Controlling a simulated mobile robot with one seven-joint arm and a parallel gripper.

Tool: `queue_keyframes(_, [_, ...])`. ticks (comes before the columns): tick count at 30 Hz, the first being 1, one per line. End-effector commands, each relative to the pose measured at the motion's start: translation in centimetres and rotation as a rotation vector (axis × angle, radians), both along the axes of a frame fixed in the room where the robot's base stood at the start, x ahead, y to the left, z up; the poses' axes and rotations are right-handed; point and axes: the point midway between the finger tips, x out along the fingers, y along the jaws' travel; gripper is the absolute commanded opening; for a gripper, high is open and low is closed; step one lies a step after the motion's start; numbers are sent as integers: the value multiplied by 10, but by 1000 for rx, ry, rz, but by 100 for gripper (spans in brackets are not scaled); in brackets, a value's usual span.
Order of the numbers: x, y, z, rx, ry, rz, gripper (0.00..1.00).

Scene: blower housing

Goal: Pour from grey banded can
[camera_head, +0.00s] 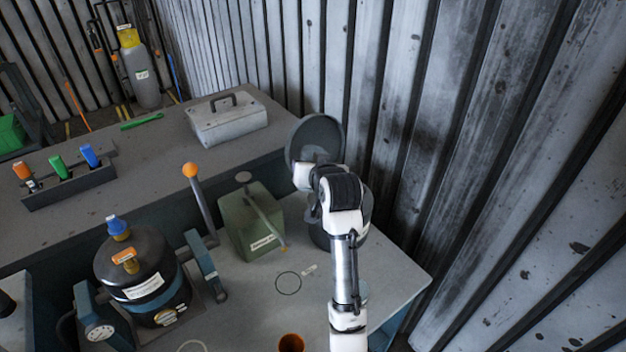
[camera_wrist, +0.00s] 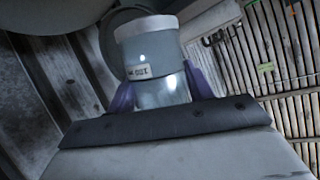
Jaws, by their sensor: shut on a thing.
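The grey can (camera_wrist: 152,55) with a pale band at its far end and a small white label shows in the wrist view. My gripper (camera_wrist: 160,92) is shut on it, with a purple finger on each side. In the head view my arm hides most of the grip, and I cannot make out the can clearly there. A dark round vessel (camera_head: 366,215) stands behind my arm on the bench, with a large dark disc-like lid (camera_head: 315,135) raised behind it. I cannot tell whether anything is flowing from the can.
A green box (camera_head: 252,225) stands left of my arm. An orange-knobbed lever (camera_head: 191,171) and a dark labelled tank (camera_head: 142,270) are further left. An orange cup (camera_head: 291,342) is at the front edge. A grey toolbox (camera_head: 228,118) sits behind. Corrugated wall (camera_head: 480,150) closes the right.

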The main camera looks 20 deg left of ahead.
Motion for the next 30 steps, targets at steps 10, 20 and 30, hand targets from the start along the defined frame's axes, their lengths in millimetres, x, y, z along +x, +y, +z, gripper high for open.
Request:
queue_keyframes(10, [-29,19,12,-66,-104,2,25])
queue_keyframes(20, [-51,34,23,-124,-191,0,25])
queue_keyframes(30, [-53,35,24,-131,-199,-1,25])
